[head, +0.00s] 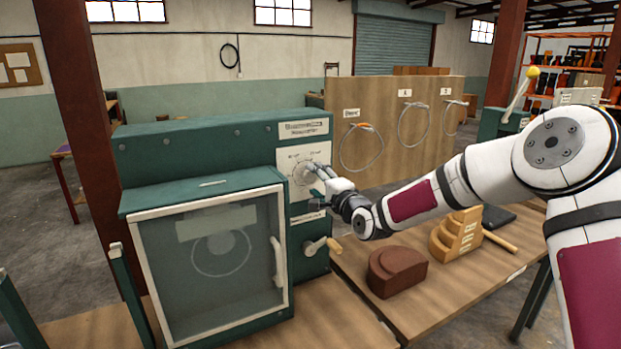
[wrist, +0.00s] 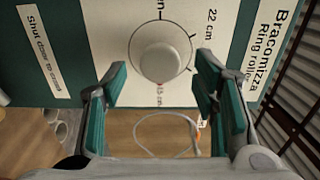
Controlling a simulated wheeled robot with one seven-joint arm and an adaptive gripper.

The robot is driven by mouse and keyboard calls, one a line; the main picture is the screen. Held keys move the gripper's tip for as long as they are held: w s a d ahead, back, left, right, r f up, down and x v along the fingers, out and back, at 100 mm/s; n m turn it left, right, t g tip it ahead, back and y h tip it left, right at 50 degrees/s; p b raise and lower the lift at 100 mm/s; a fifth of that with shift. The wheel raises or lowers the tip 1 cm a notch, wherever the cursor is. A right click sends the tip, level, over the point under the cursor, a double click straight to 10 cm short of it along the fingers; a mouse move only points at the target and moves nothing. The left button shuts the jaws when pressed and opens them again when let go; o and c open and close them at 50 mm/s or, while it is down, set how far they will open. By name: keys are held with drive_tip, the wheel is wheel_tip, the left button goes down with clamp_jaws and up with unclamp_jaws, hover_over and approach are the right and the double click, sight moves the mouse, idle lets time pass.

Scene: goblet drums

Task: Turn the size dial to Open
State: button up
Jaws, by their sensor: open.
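The size dial (wrist: 160,62) is a round white knob on a pale plate (wrist: 106,35) in the wrist view. In the head view the dial (head: 303,173) is partly hidden by my gripper (head: 319,173). In the wrist view my gripper (wrist: 160,76) is open, its green-padded fingers on either side of the knob with visible gaps.
The dial is on a green machine (head: 220,140) with a clear-windowed door (head: 210,245) below left and a crank (head: 322,246) below. A brown block (head: 396,271) and wooden stepped block (head: 456,234) lie on the bench. A board with hanging rings (head: 400,125) stands behind.

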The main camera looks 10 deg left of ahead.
sight(312, 178)
drive_tip(key=shift+x, duration=1.85)
drive_tip(key=shift+c, duration=0.5)
drive_tip(key=c, duration=1.1)
